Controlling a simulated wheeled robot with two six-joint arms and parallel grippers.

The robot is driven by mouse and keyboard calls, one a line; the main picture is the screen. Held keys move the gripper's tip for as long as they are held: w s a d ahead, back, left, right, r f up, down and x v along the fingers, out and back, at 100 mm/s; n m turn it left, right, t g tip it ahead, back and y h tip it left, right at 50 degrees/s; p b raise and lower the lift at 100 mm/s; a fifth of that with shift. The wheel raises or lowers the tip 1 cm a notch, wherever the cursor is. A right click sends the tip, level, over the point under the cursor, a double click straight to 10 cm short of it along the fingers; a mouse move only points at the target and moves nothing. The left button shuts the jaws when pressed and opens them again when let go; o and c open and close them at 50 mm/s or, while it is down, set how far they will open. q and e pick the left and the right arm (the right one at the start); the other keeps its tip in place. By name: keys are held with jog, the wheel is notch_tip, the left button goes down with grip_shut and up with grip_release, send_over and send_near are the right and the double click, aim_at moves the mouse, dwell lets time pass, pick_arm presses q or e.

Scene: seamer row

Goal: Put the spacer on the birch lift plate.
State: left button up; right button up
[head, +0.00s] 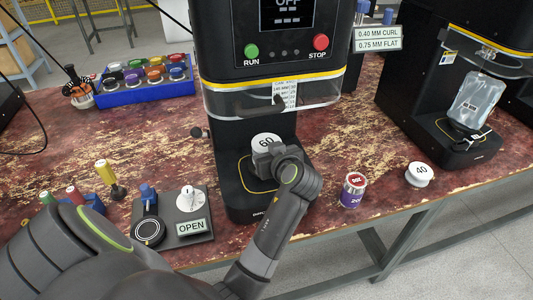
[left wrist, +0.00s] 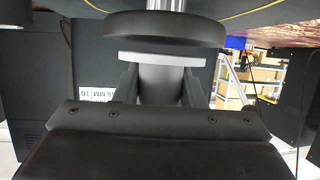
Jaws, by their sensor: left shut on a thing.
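The white spacer (head: 265,140) marked 60 is inside the middle black machine, above its base. My left gripper (head: 268,158) is shut on it. In the left wrist view, which looks upside down, the pale spacer (left wrist: 165,57) sits between my fingers (left wrist: 165,85). The dark round lift plate (left wrist: 165,28) on a metal shaft is right beside the spacer's wide end, with a thin gap showing. In the head view the plate is hidden behind the gripper and spacer. My right gripper is not in view.
A white piece (head: 419,174) marked 40 and a purple-labelled can (head: 354,190) stand right of the machine. Its clear guard (head: 235,102) is above the gripper. A fixture with an OPEN sign (head: 192,227) stands left. A second machine (head: 450,120) stands at right.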

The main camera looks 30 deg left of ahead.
pick_arm(q)
jog(key=shift+f, duration=0.35)
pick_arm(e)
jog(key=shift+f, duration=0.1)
pick_arm(q)
jog(key=shift+f, duration=0.2)
jog(key=o, duration=1)
jog(key=shift+o, duration=0.2)
jog(key=shift+r, duration=0.15)
